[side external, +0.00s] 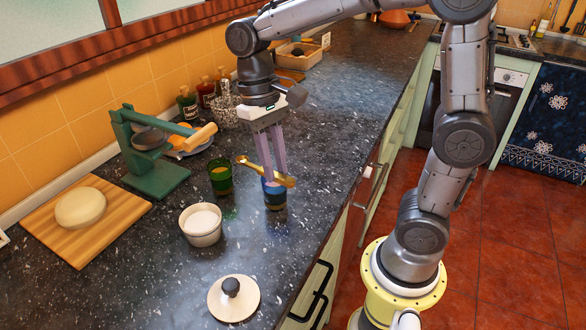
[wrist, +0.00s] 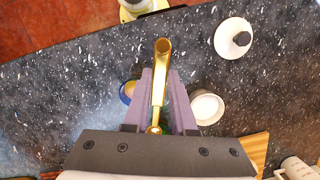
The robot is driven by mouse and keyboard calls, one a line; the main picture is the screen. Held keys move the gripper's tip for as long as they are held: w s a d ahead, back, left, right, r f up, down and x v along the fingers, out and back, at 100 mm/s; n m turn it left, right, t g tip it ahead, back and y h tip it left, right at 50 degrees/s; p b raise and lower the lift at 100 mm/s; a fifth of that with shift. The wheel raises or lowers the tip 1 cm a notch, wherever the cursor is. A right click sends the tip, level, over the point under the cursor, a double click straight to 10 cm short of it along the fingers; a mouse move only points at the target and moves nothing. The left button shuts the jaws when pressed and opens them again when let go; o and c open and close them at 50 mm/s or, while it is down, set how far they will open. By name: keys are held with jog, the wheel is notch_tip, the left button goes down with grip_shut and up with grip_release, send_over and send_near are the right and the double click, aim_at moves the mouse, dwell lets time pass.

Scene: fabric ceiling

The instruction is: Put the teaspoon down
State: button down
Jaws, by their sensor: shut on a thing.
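A golden teaspoon (side external: 262,171) is held between the fingertips of my gripper (side external: 275,180). The gripper is shut on it, and the spoon lies roughly level across the fingers. In the side view the fingertips and spoon are just above or in front of a blue cup (side external: 274,194); I cannot tell whether they touch it. In the wrist view the spoon (wrist: 160,75) runs out between the fingers with its golden end pointing up the picture. The blue cup (wrist: 126,92) shows partly behind the left finger.
A green glass (side external: 221,178) stands left of the blue cup. A white bowl (side external: 201,222) of white contents and a lid (side external: 233,298) with a dark knob are nearer. A green press (side external: 150,160) and a board with dough (side external: 85,215) are at left. The counter's right strip is clear.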

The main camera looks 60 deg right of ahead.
jog(key=w+a+f+n, duration=0.2)
jog(key=w+a, duration=0.3)
jog(key=w, duration=0.1)
jog(key=n+t, duration=0.2)
jog(key=n, duration=0.3)
send_over(192, 286)
jog(key=shift+h, duration=0.4)
notch_tip(192, 286, down, 5)
jog(key=shift+f, duration=3)
jog(key=shift+f, duration=0.45)
